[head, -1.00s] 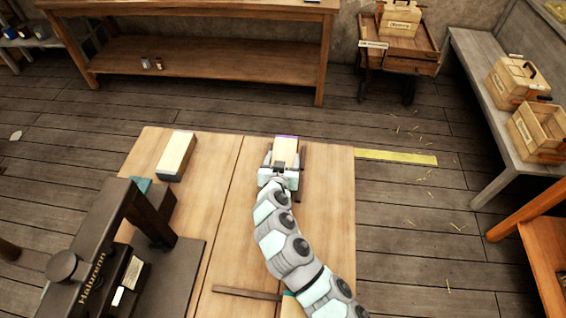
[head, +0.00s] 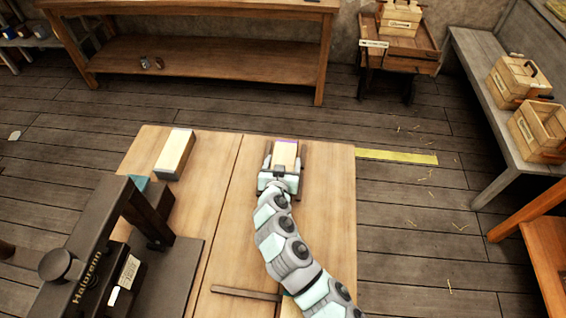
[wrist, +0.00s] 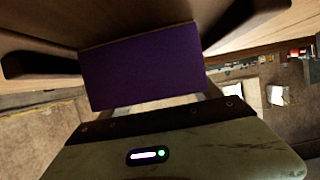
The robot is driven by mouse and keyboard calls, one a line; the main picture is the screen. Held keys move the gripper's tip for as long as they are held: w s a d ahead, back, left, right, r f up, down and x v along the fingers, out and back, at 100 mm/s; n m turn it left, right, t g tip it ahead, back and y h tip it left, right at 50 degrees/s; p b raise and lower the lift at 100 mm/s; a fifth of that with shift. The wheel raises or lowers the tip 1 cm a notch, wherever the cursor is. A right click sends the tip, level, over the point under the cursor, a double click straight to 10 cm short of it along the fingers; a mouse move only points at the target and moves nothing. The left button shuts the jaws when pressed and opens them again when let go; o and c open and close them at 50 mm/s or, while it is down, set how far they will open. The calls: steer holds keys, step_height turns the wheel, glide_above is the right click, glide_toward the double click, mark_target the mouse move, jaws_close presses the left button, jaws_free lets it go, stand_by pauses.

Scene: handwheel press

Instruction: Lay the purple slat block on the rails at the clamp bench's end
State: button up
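The purple slat block (head: 286,154) is at the far end of the bench top (head: 325,200). It shows a pale top and a purple far edge in the head view, and a broad purple face (wrist: 142,66) in the wrist view. Dark brown rails flank it, a left one (wrist: 42,66) and a right one (wrist: 245,22) in the wrist view. The block lies between or on them; contact underneath is hidden. My gripper (head: 279,178) is at the block's near end. Its fingers are mostly hidden, so its grip on the block is unclear.
A second pale block (head: 175,154) lies on the bench to the left. A dark handwheel press (head: 105,240) stands at the front left. A loose dark bar (head: 246,293) lies near the front. A yellow strip (head: 397,157) is on the floor to the right.

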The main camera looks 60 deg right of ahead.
steer(key=shift+o, duration=1.4)
steer(key=shift+r+p, duration=0.75)
steer(key=shift+p, duration=0.05)
steer(key=v, duration=1.2)
steer(key=shift+f, duration=0.15)
